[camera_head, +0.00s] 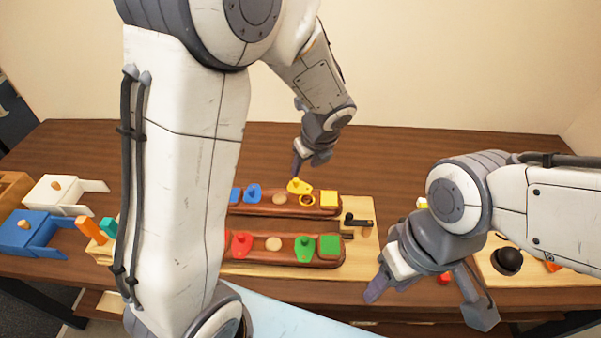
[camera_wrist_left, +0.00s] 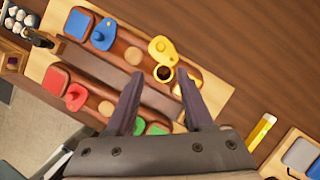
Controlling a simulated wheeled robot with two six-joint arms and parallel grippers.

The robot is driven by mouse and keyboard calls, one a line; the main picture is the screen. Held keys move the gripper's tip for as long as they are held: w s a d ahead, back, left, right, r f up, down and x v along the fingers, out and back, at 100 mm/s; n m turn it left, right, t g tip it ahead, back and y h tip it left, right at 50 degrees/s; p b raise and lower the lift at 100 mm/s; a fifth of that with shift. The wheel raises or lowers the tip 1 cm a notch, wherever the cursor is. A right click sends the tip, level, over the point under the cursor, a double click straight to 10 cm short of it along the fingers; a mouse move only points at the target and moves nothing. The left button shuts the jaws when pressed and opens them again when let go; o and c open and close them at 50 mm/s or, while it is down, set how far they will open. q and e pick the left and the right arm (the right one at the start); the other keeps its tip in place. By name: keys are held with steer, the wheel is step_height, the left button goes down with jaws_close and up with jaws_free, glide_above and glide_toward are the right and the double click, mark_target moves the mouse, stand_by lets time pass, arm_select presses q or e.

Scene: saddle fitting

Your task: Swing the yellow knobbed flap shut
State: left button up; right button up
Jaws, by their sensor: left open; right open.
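The yellow knobbed flap (camera_head: 299,186) is on the far brown wooden rail (camera_head: 265,210), to the left of a yellow square block (camera_head: 329,198). It also shows in the left wrist view (camera_wrist_left: 160,48). The flap sits turned aside, and a dark round hole with a yellow rim (camera_wrist_left: 163,73) shows uncovered beside it. My left gripper (camera_head: 299,168) is open and empty above the flap; in the left wrist view its two fingers (camera_wrist_left: 160,82) stand apart below the hole. My right gripper (camera_head: 376,288) is open over the table's front, away from the rails.
The blue flap (camera_head: 253,193) is on the same rail. The near rail (camera_head: 290,262) holds a red flap (camera_head: 241,243), a green flap (camera_head: 304,247) and a green block (camera_head: 330,245). A black latch (camera_head: 357,221) stands at the board's right end. Blue and white boxes lie at the left.

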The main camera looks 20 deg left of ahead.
mark_target(297, 180)
arm_select(q)
steer(key=shift+m, duration=0.5)
steer(key=x, duration=0.3)
steer(key=b+x, duration=0.1)
steer(key=x, duration=0.3)
steer(key=b+x, duration=0.1)
steer(key=x, duration=0.3)
steer(key=shift+w+a, duration=0.25)
steer(key=shift+w, duration=0.15)
steer(key=shift+r, duration=0.1)
jaws_close()
